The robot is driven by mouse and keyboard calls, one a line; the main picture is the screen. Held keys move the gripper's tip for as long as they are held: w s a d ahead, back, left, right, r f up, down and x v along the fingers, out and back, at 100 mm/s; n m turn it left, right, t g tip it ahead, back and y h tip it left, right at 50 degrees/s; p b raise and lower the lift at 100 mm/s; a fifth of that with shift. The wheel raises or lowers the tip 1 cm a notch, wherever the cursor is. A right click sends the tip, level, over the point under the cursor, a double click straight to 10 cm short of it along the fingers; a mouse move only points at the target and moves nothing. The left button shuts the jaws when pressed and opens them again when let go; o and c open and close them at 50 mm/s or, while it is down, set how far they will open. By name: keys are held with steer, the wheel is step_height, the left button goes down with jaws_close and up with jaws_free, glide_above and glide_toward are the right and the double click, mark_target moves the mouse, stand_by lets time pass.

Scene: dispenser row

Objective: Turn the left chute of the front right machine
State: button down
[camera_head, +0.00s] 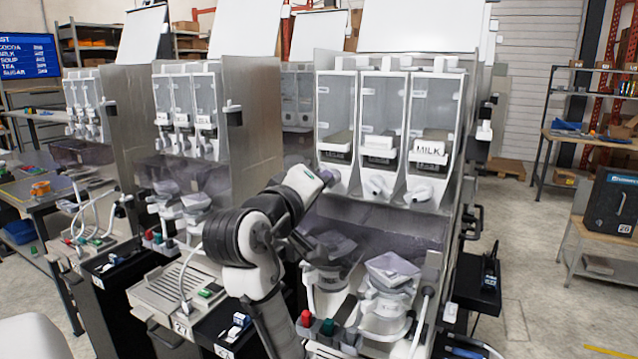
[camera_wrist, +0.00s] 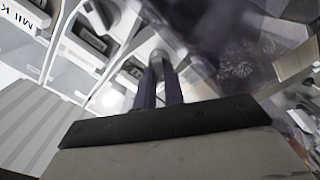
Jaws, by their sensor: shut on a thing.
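The front right machine (camera_head: 388,215) has three clear canisters side by side, each with a white chute below. Its left chute (camera_head: 335,184) is mostly hidden behind my gripper (camera_head: 322,180), which reaches in from the left. In the wrist view, my two dark fingers (camera_wrist: 161,88) are shut around the white spout of the left chute (camera_wrist: 159,60). The middle chute (camera_head: 378,186) and the right chute (camera_head: 421,193), under the canister labelled MILK, are free. How far the left chute is turned cannot be told.
A red knob (camera_head: 306,318) and a green knob (camera_head: 327,327) sit at the machine's front. Another machine (camera_head: 190,115) stands to the left.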

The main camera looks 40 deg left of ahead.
steer(key=n, duration=1.2)
steer(key=shift+f+n, duration=0.2)
steer(key=shift+n, duration=0.1)
stand_by(0.4)
steer(key=c, duration=1.5)
jaws_free()
steer(key=shift+b+v, duration=1.45)
steer(key=shift+v, duration=5.45)
